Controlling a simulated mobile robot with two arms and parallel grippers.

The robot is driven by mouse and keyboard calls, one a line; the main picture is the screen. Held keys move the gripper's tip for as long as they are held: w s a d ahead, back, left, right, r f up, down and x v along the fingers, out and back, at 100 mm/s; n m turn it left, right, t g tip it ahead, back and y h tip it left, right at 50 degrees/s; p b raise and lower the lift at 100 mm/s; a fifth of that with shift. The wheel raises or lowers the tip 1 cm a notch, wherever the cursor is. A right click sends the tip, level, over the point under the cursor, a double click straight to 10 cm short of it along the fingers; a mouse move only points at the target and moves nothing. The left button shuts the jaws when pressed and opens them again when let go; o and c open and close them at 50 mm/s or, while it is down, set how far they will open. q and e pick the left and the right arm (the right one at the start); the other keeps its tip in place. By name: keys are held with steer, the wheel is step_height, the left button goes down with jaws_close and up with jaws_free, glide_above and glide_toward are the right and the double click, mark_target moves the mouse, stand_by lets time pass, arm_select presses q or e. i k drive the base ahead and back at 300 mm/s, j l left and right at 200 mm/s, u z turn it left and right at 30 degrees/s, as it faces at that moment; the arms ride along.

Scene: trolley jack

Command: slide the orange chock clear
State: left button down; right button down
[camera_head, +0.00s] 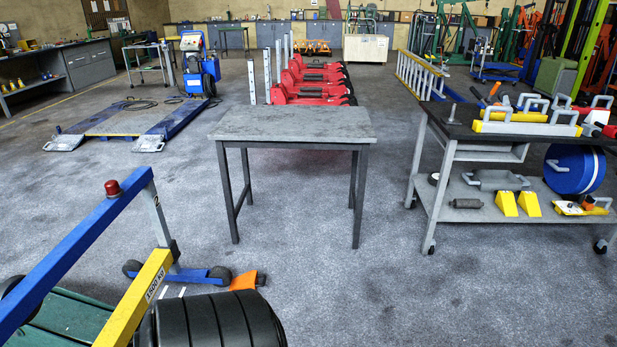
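The orange chock (246,281) lies on the floor at the lower left, against or very close to a small dark wheel (220,274) of a low blue frame (185,275). Whether it touches the wheel I cannot tell. A large black ribbed tyre or roller (215,322) stands in front and may hide part of the chock. A yellow bar with black lettering (150,292) and a blue bar (80,255) with a red knob (113,187) rise beside it. Neither of my grippers shows in this view.
A bare grey table (292,124) stands in the middle. A trolley (450,140) at the right carries handled yellow tools and two yellow wedges (517,204). Red jacks (310,82) stand behind the table. The floor right of the chock is clear.

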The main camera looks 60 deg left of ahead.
mark_target(249, 280)
steer(key=i+l+u, duration=0.2)
steer(key=i, duration=0.3)
steer(key=i+l+u, duration=0.2)
steer(key=i, duration=0.25)
steer(key=i+j+u, duration=0.25)
steer(key=u, duration=0.25)
steer(key=i+u, duration=0.85)
steer(key=u, duration=0.15)
steer(key=i+l+u, duration=0.15)
steer(key=i+u, duration=0.2)
steer(key=u, duration=0.15)
